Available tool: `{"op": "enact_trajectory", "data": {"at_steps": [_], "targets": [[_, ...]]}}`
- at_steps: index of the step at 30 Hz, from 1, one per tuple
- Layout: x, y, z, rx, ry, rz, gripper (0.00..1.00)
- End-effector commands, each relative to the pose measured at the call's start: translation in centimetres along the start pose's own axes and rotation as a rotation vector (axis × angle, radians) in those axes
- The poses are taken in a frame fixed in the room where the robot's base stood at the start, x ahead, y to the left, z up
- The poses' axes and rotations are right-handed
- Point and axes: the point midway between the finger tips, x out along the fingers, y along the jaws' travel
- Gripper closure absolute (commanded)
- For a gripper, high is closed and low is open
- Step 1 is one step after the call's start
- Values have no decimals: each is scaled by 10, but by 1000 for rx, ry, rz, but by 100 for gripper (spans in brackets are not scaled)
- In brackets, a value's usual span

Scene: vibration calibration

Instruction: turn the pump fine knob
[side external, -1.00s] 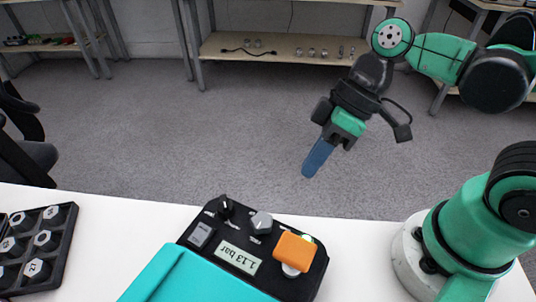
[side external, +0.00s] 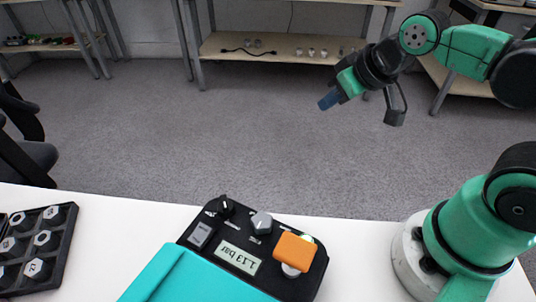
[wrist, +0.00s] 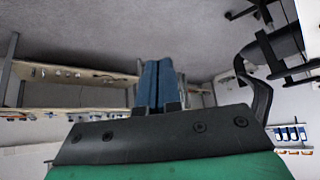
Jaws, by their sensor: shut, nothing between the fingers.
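The pump's black control panel (side external: 283,285) lies on the white table in the side external view. I cannot tell from markings which knob is the fine one. My gripper (side external: 327,101) is high above and beyond the panel, apart from it. Its blue fingers are together and empty, which also shows in the wrist view (wrist: 157,85). The pump is not visible in the wrist view.
A teal body (side external: 190,275) adjoins the panel at the front. A black tray (side external: 70,235) with several numbered hex pieces stands at the left table edge. Shelves (side external: 285,48) and a dark chair (side external: 25,150) stand beyond.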

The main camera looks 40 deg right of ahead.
Motion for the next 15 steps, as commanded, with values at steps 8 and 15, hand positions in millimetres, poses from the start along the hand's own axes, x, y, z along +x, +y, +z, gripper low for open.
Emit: {"op": "enact_trajectory", "data": {"at_steps": [8, 15], "targets": [[0, 0, 0, 0, 0, -1, 94], [0, -46, 0, -21, -140, -84, 29]]}}
